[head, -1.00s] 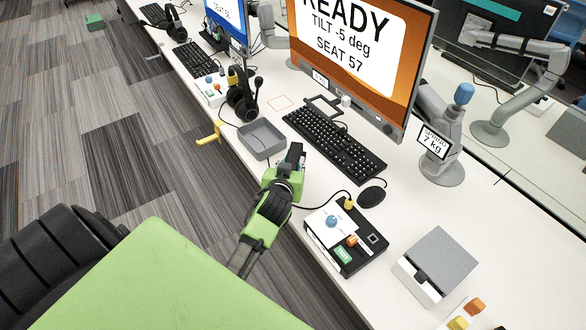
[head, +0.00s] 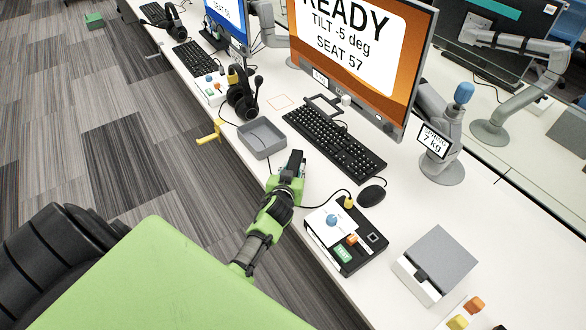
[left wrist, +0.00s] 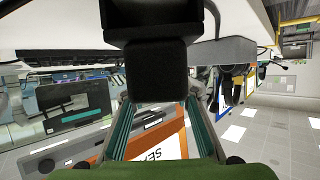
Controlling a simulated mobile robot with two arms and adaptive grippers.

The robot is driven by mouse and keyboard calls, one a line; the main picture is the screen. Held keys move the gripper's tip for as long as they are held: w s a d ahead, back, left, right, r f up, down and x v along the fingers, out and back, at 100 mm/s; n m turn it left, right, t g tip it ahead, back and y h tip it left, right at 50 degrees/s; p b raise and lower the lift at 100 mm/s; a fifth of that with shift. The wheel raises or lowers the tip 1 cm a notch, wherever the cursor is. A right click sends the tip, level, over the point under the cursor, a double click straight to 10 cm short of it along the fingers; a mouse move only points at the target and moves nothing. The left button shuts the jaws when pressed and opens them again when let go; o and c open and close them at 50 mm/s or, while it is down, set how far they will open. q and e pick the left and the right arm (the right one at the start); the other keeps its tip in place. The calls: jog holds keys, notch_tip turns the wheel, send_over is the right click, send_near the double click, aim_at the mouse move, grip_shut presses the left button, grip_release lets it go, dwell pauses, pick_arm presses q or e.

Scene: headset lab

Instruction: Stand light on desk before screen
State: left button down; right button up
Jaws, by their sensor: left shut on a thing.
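My left gripper (head: 288,176) is over the desk's front edge, beside the keyboard and near the grey tray. It is shut on a black, blocky thing (left wrist: 155,70), which I take to be the light. In the head view the held thing (head: 297,159) is small and dark and partly hidden by the gripper. The large orange screen (head: 355,50) reading "READY" stands behind the keyboard and also shows in the left wrist view (left wrist: 172,146). A thin orange outline (head: 280,102) is on the white desk (head: 478,215) before the screen's left part. My right gripper is not in view.
A grey open tray (head: 261,139), a black headset (head: 241,96) and a keyboard (head: 334,142) surround the outline. A mouse (head: 371,196), a control box (head: 346,236) and a grey-topped box (head: 436,264) are to the right. A yellow clamp (head: 210,133) juts from the desk edge.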

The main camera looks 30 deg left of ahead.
pick_arm(q)
jog(key=shift+w+r, duration=0.1)
jog(key=shift+r, duration=0.15)
jog(key=shift+f, duration=0.15)
jog(key=c, duration=1.6)
grip_release()
jog(key=shift+f, duration=0.15)
jog(key=shift+s, duration=0.2)
jog(key=v, duration=1.2)
